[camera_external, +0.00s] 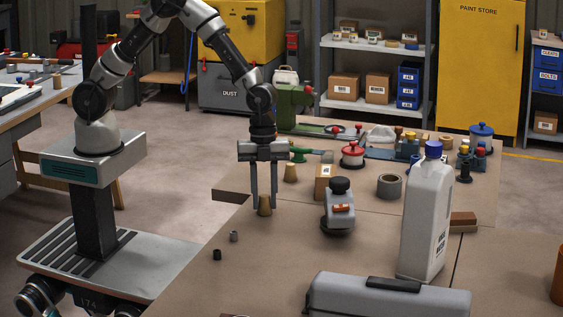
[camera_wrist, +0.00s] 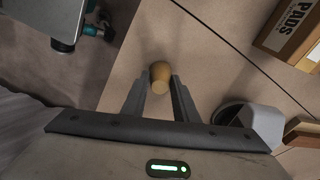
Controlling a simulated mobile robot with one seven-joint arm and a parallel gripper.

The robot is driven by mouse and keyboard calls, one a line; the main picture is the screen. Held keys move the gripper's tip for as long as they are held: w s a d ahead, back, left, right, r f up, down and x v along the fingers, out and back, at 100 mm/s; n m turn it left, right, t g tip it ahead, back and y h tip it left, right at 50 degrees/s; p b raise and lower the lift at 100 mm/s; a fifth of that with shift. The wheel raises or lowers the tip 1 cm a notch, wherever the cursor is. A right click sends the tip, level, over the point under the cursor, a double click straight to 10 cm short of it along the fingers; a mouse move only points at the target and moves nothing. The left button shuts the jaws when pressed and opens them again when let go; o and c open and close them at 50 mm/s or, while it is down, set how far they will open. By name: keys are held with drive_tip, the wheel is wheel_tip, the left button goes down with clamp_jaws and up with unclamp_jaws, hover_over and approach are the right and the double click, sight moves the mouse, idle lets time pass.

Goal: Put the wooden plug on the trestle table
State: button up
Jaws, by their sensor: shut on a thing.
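A tan wooden plug (camera_external: 264,208) is between the two fingers of my gripper (camera_external: 264,203), which is shut on it. The plug is upright, low at the near-left part of the large brown-topped table (camera_external: 190,285); I cannot tell whether it touches the top. In the wrist view the plug (camera_wrist: 160,72) shows between the fingertips (camera_wrist: 160,82). A similar tan plug-like piece (camera_external: 291,173) stands farther back on the same table.
A grey sander (camera_external: 340,212), a small carton (camera_external: 323,190) and a white bottle (camera_external: 425,225) stand right of my gripper. A grey case (camera_external: 390,300) lies in front. Floor separates the tables.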

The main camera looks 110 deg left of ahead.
drive_tip(key=shift+f, duration=0.1)
drive_tip(key=o, duration=1)
wheel_tip(320, 180, up, 12)
drive_tip(key=a+p, duration=0.2)
drive_tip(key=s+d+r+n+t+y, duration=0.2)
drive_tip(key=s+r+n, duration=0.4)
drive_tip(key=s+r, duration=0.6)
drive_tip(key=s+r+n+t, duration=0.1)
drive_tip(key=s+r+n, duration=0.1)
drive_tip(key=s, duration=0.4)
drive_tip(key=s+r+n+t, duration=0.1)
drive_tip(key=s+r+n, duration=0.1)
drive_tip(key=s+n, duration=0.3)
drive_tip(key=shift+s+d+r+t, duration=0.3)
drive_tip(key=shift+s+t, duration=0.1)
drive_tip(key=shift+s, duration=0.85)
